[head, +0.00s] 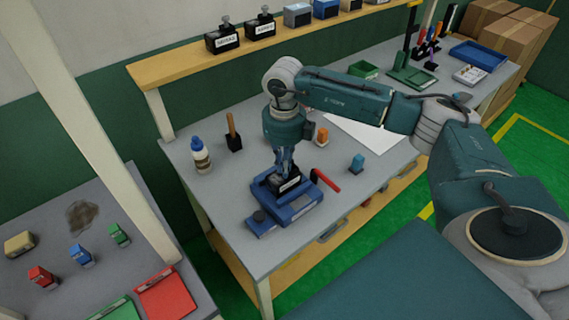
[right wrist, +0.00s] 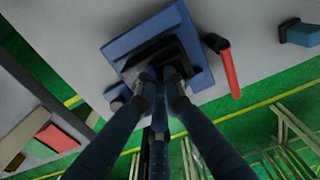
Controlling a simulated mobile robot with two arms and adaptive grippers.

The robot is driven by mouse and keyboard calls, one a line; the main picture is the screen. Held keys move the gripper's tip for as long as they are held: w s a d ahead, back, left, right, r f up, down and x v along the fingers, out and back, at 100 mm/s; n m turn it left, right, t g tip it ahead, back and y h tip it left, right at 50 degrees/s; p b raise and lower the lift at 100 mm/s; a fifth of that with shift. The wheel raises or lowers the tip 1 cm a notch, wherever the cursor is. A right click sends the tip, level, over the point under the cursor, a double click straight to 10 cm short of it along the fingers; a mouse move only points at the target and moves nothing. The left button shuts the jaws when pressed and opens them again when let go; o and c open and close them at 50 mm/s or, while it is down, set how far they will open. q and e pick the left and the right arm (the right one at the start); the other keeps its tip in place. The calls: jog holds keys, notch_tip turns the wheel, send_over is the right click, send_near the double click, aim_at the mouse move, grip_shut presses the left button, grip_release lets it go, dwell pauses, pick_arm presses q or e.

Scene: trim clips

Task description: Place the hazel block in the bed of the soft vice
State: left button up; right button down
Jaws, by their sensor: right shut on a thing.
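The blue soft vice (head: 295,205) stands on the grey workbench, with a red handle (head: 326,181) at its right side. My right gripper (head: 284,172) points down over the vice and is shut on a dark block with a white label (head: 290,185). The label is too small to read. The block is at the vice's bed, between its blue parts; I cannot tell whether it rests on the bed. In the right wrist view, the fingertips (right wrist: 163,75) meet at the dark block (right wrist: 161,58) over the vice (right wrist: 140,42). My left gripper is out of view.
Two dark labelled blocks with knobs (head: 222,39) stand on the wooden shelf (head: 180,67). The bench front right is clear.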

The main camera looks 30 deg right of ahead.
jog(key=shift+f, duration=0.1)
jog(key=c, duration=1.9)
grip_release()
jog(key=shift+o, duration=0.2)
jog(key=shift+r, duration=0.2)
jog(key=shift+r+b, duration=0.25)
jog(key=shift+b, duration=0.05)
notch_tip(320, 180, up, 12)
jog(key=b, duration=0.3)
jog(key=shift+f+b, duration=0.25)
jog(key=shift+b, duration=0.1)
jog(key=shift+f, duration=0.1)
